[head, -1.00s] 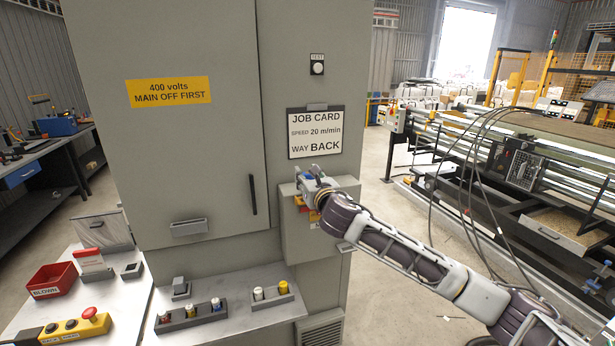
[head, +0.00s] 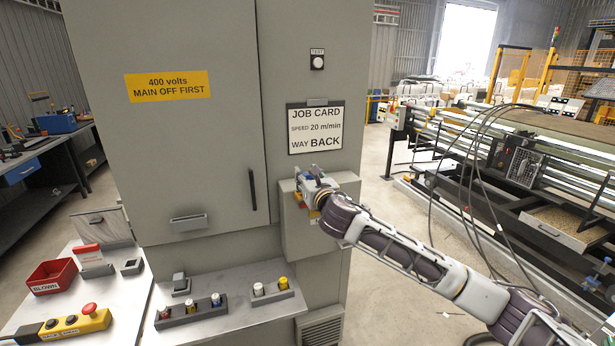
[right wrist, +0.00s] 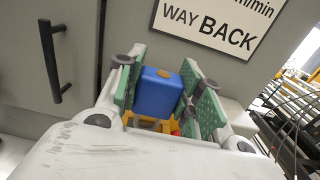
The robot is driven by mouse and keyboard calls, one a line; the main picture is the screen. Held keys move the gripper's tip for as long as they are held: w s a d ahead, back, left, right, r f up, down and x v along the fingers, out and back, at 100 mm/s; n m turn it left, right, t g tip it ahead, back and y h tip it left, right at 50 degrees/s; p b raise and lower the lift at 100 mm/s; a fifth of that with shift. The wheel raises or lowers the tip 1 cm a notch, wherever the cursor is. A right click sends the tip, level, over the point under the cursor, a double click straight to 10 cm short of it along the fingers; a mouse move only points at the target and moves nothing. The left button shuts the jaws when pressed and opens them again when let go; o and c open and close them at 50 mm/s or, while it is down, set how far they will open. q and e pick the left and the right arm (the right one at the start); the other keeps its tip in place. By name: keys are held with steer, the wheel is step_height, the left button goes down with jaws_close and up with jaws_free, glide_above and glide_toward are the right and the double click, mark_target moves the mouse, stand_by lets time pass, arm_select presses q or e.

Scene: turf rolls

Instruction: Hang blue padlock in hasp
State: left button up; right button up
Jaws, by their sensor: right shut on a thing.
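The blue padlock (right wrist: 160,92) sits between the two green-padded fingers of my right gripper (right wrist: 163,88) in the right wrist view, and the gripper is shut on it. In the head view my right gripper (head: 308,184) is at the grey switch box (head: 301,233) on the cabinet's lower right. A yellow and red part (right wrist: 150,124) shows just below and behind the padlock in the wrist view. The hasp itself cannot be made out, and I cannot tell whether the padlock touches it. My left gripper does not show.
The grey cabinet (head: 185,130) fills the middle, with a black door handle (head: 253,192) left of my gripper and a job card (head: 315,128) above. Below is a shelf (head: 240,306) with fuse holders. A red bin (head: 52,276) and a yellow button box (head: 75,325) stand at the left.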

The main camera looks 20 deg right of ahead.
steer(key=shift+f+b, duration=0.55)
steer(key=shift+f, duration=0.8)
stand_by(0.4)
steer(key=o, duration=1.1)
steer(key=shift+o, duration=0.2)
steer(key=s, duration=1.2)
steer(key=shift+d, duration=0.2)
steer(key=shift+f, duration=0.1)
